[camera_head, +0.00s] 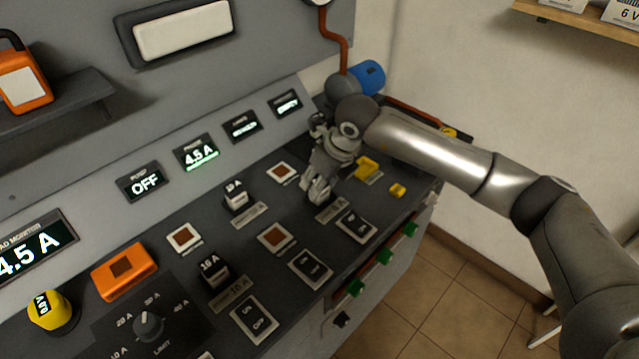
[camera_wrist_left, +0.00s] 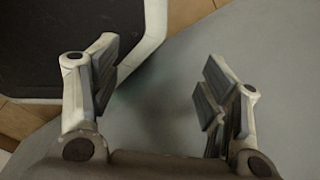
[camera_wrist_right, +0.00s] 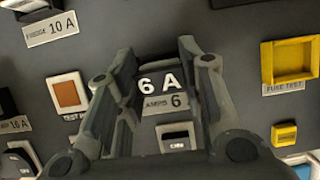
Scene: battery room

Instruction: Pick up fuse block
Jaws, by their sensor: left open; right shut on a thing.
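A dark fuse block marked 6 A (camera_wrist_right: 160,83) is between the fingers of my right gripper (camera_wrist_right: 158,78) in the right wrist view, just above the LAMPS label (camera_wrist_right: 165,103). The gripper is shut on it. In the head view my right gripper (camera_head: 318,190) points down at the panel and hides most of this block. I cannot tell whether the block is seated or lifted. My left gripper (camera_wrist_left: 155,88) is open and empty, seen only in the left wrist view.
The sloped panel (camera_head: 200,235) carries rocker switches, orange-brown squares and a dial (camera_head: 149,326). A yellow FUSE TEST socket (camera_wrist_right: 290,62) and a small yellow piece (camera_wrist_right: 284,134) lie right of my right gripper. An orange block (camera_head: 124,270) stands at the left. Displays line the back.

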